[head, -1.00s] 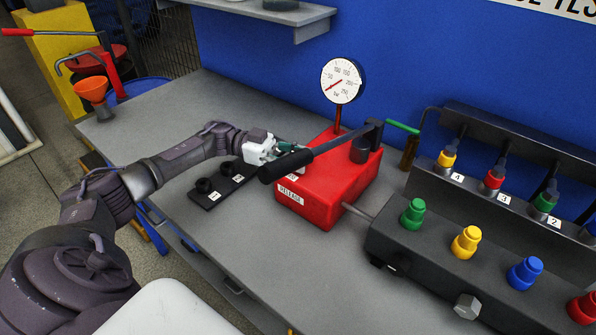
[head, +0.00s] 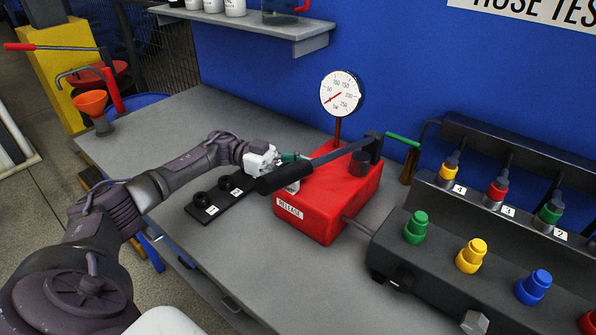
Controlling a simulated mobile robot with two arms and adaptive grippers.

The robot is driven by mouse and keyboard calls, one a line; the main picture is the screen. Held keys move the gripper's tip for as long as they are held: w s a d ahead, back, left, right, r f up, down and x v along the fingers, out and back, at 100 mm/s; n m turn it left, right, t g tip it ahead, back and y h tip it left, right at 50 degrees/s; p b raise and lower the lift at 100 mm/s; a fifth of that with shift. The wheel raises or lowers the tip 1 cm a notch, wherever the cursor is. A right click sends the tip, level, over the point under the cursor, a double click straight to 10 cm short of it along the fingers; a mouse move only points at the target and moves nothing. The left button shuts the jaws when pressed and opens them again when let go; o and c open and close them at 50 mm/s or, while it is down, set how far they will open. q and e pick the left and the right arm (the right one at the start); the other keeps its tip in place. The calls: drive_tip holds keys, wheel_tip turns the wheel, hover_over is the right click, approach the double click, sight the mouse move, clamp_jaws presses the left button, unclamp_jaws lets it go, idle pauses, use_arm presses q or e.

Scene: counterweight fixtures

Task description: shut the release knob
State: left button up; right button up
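The red pump box (head: 322,208) stands on the grey bench and carries a white RELEASE label (head: 289,209) on its front. The release knob itself is not clearly visible; the black pump handle (head: 290,178) and my gripper cover the area above the label. My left gripper (head: 284,164) is at the box's left end, just behind the handle's grip. Its fingers are mostly hidden, so I cannot tell whether they hold anything. The pressure gauge (head: 342,94) stands behind the box with its needle at the low left of the dial. My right gripper is out of view.
A black plate with two sockets (head: 218,196) lies left of the box. A dark manifold (head: 440,250) with coloured couplings stands to the right, a hose rack (head: 500,195) behind it. Bare bench (head: 290,270) lies in front of the box.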

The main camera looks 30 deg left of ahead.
use_arm(q)
drive_tip(key=s+a, duration=0.1)
drive_tip(key=a, duration=1.1)
drive_tip(key=shift+s, duration=0.3)
drive_tip(key=shift+r, duration=0.1)
